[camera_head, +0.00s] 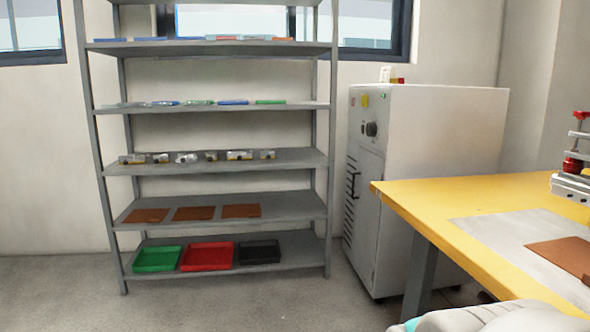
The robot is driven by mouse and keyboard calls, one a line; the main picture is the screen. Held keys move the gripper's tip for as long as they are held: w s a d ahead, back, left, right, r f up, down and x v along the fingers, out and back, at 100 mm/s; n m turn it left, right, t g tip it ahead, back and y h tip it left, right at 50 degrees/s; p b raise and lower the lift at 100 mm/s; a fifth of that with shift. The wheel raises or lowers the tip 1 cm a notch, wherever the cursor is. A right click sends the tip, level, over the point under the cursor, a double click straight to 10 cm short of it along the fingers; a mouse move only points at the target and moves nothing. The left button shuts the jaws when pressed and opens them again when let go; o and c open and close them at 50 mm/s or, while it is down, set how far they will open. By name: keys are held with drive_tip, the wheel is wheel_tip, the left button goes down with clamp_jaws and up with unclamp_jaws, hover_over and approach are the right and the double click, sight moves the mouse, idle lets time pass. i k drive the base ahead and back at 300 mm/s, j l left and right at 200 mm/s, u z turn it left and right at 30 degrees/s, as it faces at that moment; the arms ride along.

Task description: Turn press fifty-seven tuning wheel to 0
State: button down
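A machine (573,180) with red knobs and metal plates stands on the yellow table, cut off by the right edge. It may be a press, but I can read no number on it. A tuning wheel with a scale cannot be made out there. A white cabinet (440,150) stands left of the table, with a dark round knob (371,129) on its front; its setting is too small to read. A white and teal part of my own arm shows at the bottom right. My gripper is not in view.
The yellow table (440,195) bears a grey sheet (490,232) and a brown plate (565,252). A grey shelf rack (220,215) with a green tray (157,259), red tray (207,256) and black tray (259,252) stands left. Floor (230,305) before the rack is clear.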

sight(371, 128)
drive_tip(key=i+j+z, duration=0.35)
drive_tip(key=i+j, duration=0.95)
drive_tip(key=i+l, duration=0.05)
